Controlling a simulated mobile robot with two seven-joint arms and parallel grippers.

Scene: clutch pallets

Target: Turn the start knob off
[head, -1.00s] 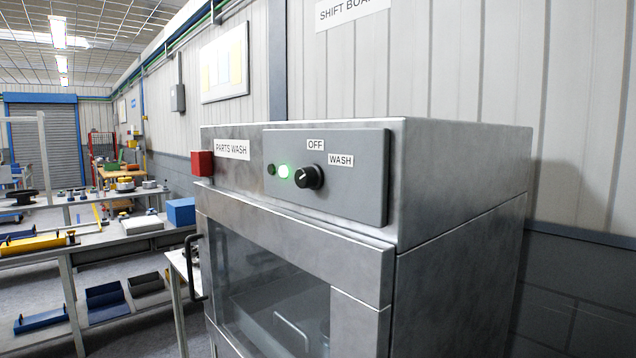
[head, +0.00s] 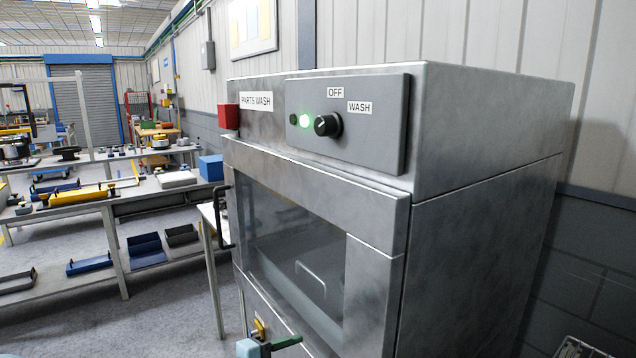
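The start knob (head: 327,125) is a small round black knob on the grey control panel (head: 375,140) of the steel parts washer (head: 470,220). An OFF label (head: 335,92) sits above it and a WASH label (head: 359,107) at its upper right. The knob's pointer is too small to read surely. A green lamp (head: 305,120) glows just left of the knob, beside a small dark lamp (head: 293,119).
A red box (head: 228,117) is on the washer's left upper edge. Its glass door (head: 290,240) is shut, with a dark handle (head: 222,215) at left. A teal and yellow part (head: 256,340) shows low in front. Benches with trays stand left; open floor lies between.

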